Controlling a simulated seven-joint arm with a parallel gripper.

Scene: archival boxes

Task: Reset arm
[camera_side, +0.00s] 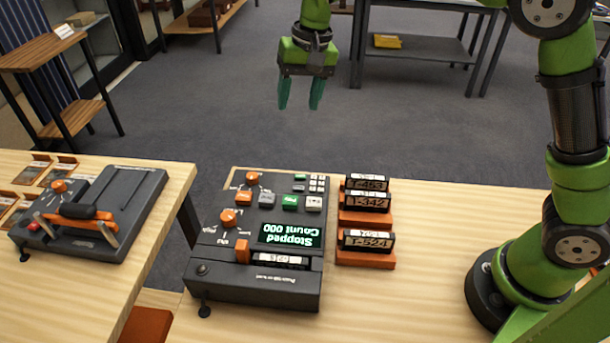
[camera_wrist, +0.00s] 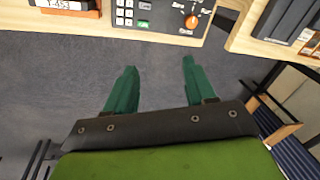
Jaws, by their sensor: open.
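My gripper (camera_side: 300,94) hangs in the air over the floor, past the far edge of the tables in the side view. Its two green fingers are spread apart with nothing between them. The wrist view shows the same open, empty gripper (camera_wrist: 155,90) with only grey floor between the fingers. My green arm stands at the right of the side view, its base on the right table (camera_side: 430,235). Part of the arm's upper run is out of frame.
A dark cassette machine (camera_side: 285,220) displays "Stopped Count 000". Labelled cassettes (camera_side: 366,203) sit in orange holders beside it. Another machine (camera_side: 100,215) stands on the left table. A wooden side table (camera_side: 40,52) and a metal shelf unit (camera_side: 430,48) stand beyond. The floor below the gripper is clear.

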